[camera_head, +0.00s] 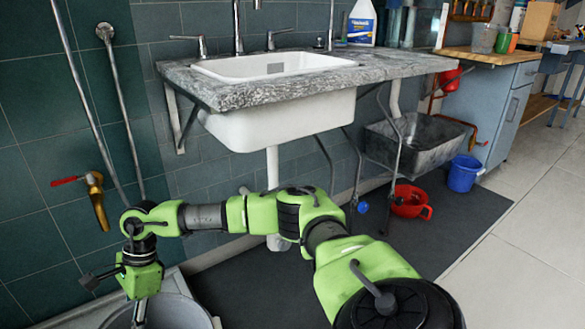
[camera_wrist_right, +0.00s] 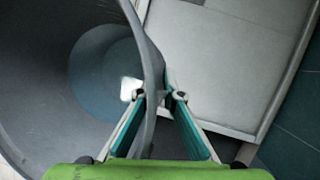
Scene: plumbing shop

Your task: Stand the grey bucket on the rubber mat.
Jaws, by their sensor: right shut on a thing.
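The grey bucket (camera_head: 178,312) is at the bottom left of the head view, cut off by the lower edge. My right gripper (camera_head: 140,312) reaches down to it from above. In the right wrist view the fingers (camera_wrist_right: 158,97) are shut on the bucket's wall at the rim, one finger on each side, with the round inside of the bucket (camera_wrist_right: 60,95) to the left. The dark rubber mat (camera_head: 265,295) lies on the floor under the sink, to the right of the bucket. The bucket's base is hidden in the head view. My left gripper is not in view.
A sink in a stone counter (camera_head: 240,97) hangs above the mat, with a white drain pipe below. A red container (camera_head: 410,203) and a blue bucket (camera_head: 464,174) stand at the mat's far right. A brass tap (camera_head: 96,200) juts from the left wall. The front of the mat is clear.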

